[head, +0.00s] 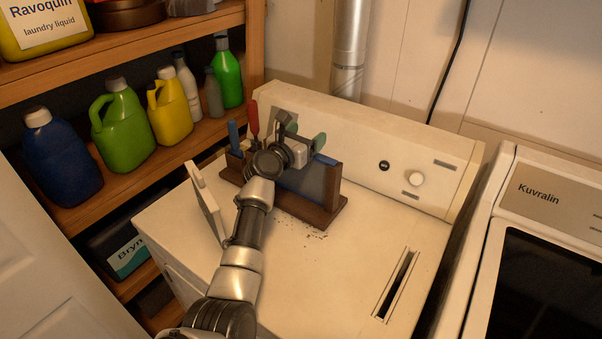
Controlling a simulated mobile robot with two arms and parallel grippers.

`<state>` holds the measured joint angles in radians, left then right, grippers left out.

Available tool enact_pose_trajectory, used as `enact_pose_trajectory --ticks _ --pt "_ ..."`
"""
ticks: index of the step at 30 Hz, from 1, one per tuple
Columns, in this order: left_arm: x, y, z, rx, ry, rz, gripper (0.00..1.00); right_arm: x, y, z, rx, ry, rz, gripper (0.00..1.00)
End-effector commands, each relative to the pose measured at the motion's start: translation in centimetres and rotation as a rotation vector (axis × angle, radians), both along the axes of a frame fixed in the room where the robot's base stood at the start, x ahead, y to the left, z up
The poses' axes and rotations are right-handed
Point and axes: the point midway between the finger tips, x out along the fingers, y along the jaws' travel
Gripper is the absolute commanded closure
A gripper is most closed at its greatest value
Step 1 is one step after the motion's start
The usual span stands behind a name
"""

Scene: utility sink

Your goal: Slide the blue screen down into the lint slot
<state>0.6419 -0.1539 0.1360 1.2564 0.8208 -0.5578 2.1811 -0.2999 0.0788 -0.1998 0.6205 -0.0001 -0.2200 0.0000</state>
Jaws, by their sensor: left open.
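The blue screen (308,181) stands upright in a brown wooden rack (311,215) on the white machine's top, with its upper edge above the rack. My left gripper (305,134) is open above the screen's top edge, its green-tipped fingers apart. I cannot tell whether the fingers touch the screen. My left wrist and arm hide the rack's left part and some of the screen. The lint slot (397,286) is a narrow dark opening in the machine's top, at the front right. My right gripper is out of view.
A red-handled tool (253,119) and a blue-handled one (233,134) stand at the rack's left. A white panel (205,202) stands upright at the left edge. The back console (440,165) rises behind. The top between rack and slot is clear apart from dark crumbs.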

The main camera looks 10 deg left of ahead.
Motion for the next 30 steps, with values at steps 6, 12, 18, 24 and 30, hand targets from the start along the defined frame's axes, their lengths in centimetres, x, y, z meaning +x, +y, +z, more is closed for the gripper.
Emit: enact_pose_trajectory --ticks 6,12,18,24,30 --pt "0.0 0.0 0.0 0.0 0.0 0.0 0.53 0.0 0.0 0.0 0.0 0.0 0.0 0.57" --pt "0.0 0.0 0.0 0.0 0.0 -0.001 0.83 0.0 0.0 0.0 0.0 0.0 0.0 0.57" --pt "0.0 0.0 0.0 0.0 0.0 0.0 0.93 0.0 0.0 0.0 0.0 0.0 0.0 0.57" --pt "0.0 0.0 0.4 0.0 -0.001 -0.001 0.93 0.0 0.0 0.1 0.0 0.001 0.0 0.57" --pt "0.0 -0.1 2.6 -0.002 -0.005 -0.001 0.93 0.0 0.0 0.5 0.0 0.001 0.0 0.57"
